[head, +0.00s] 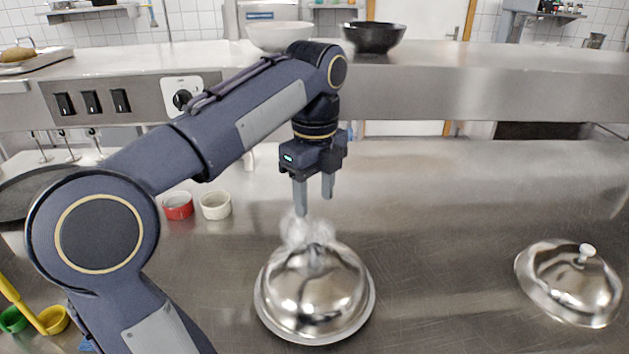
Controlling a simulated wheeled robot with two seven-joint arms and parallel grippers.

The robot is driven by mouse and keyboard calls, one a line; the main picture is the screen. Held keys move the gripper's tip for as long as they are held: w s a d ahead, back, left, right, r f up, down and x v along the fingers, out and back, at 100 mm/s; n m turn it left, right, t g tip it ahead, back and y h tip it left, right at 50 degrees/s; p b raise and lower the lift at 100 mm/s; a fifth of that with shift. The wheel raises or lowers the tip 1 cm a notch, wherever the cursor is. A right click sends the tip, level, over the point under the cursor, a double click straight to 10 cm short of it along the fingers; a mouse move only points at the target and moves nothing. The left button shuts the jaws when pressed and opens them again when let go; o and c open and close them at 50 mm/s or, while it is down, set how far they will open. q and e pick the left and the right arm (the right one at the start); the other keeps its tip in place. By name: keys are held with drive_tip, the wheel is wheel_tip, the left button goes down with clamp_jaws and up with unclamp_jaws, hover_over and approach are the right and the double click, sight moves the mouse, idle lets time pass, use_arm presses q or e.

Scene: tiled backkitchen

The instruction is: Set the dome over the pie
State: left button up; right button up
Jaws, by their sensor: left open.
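A shiny metal dome (312,288) sits upright on the steel counter in the middle front, with a wide silver rim around its foot. A pale, blurred, see-through shape covers its top, so its knob is unclear. No pie shows; whether one is under this dome cannot be seen. A second metal dome (568,283) with a white knob rests at the right, looking slightly tilted. My left gripper (314,200) points down above the middle dome, open and empty, its fingertips just above the pale shape. My right gripper is not in view.
A red ramekin (178,206) and a white ramekin (216,205) stand left of the gripper. A raised steel shelf (480,85) crosses behind, holding a white bowl (279,37) and a black bowl (374,38). The counter between the domes is clear.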

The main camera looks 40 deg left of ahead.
use_arm(q)
drive_tip(key=s+d+f+n+t+h, duration=0.2)
drive_tip(key=s+d+f+n, duration=0.3)
drive_tip(key=n, duration=0.5)
drive_tip(key=s+d+f+n+t+h, duration=0.1)
drive_tip(key=s+d+f+n+t, duration=0.2)
drive_tip(key=s+d+f+n, duration=0.3)
drive_tip(key=s+f+n, duration=0.3)
drive_tip(key=f+n, duration=0.1)
drive_tip(key=f, duration=0.1)
drive_tip(key=shift+f+n+t+h, duration=0.3)
drive_tip(key=shift+f+n+h, duration=0.05)
drive_tip(key=shift+n+h, duration=0.05)
